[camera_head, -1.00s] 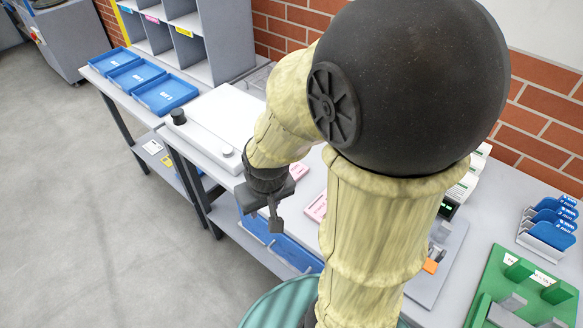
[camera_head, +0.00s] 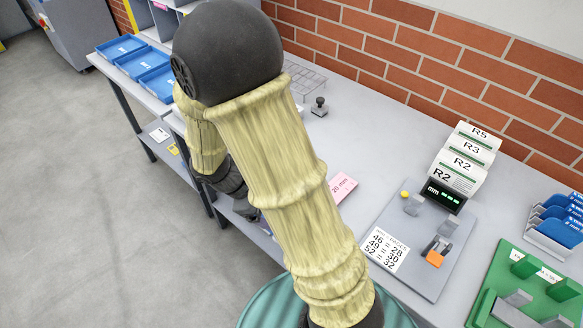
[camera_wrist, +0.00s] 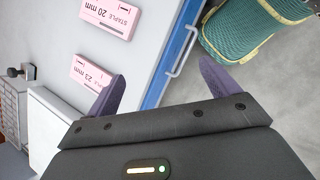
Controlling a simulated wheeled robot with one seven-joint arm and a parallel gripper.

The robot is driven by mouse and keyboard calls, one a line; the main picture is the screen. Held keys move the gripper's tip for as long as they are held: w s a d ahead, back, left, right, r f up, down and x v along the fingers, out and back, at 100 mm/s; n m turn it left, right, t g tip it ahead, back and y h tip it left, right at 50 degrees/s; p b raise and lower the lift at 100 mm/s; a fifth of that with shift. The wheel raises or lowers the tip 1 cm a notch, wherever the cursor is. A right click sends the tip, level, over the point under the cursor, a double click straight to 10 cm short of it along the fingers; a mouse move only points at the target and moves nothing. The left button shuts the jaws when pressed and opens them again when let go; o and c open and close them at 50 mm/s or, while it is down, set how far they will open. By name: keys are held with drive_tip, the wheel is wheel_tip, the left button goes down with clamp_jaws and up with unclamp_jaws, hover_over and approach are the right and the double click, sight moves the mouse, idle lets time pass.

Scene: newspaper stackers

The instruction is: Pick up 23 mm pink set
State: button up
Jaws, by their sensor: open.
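The pink 23 mm set (camera_wrist: 91,73) is a small pink box with printed lettering, lying on the grey table top in the wrist view. In the head view my arm hides it. My gripper (camera_wrist: 160,84) is open and empty, its two purple fingers apart. The left fingertip appears beside the 23 mm box in the picture; whether they touch cannot be told. A similar pink 20 mm box (camera_wrist: 108,16) lies farther up in the wrist view and also shows in the head view (camera_head: 342,188). In the head view my gripper is mostly hidden behind my arm.
A blue drawer front (camera_wrist: 166,65) with a handle lies along the table edge. A grey board (camera_head: 400,282) with a mm display, a green fixture (camera_head: 500,275) and blue holders (camera_head: 555,225) stand at the right. A small black-knobbed object (camera_head: 319,107) stands toward the back.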

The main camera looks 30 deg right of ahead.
drive_tip(key=w+a+f+n+t+h, duration=0.3)
drive_tip(key=w+n+t+h, duration=0.2)
drive_tip(key=w+n, duration=0.5)
drive_tip(key=shift+w+a+f+n+t+h, duration=0.15)
drive_tip(key=shift+n+t+h, duration=0.25)
drive_tip(key=shift+h, duration=0.5)
drive_tip(key=p+x, duration=0.2)
drive_tip(key=x, duration=0.9)
drive_tip(key=shift+w+d+f, duration=0.1)
drive_tip(key=shift+d, duration=0.15)
drive_tip(key=shift+w+d+f, duration=0.15)
drive_tip(key=shift+d+f, duration=0.05)
drive_tip(key=shift+d, duration=0.05)
drive_tip(key=shift+f+p+x, duration=0.2)
drive_tip(key=shift+p+x, duration=0.45)
drive_tip(key=shift+x, duration=0.65)
drive_tip(key=shift+f+p+x, duration=0.15)
drive_tip(key=shift+p+x, duration=0.45)
drive_tip(key=shift+x, duration=0.75)
drive_tip(key=shift+a, duration=0.2)
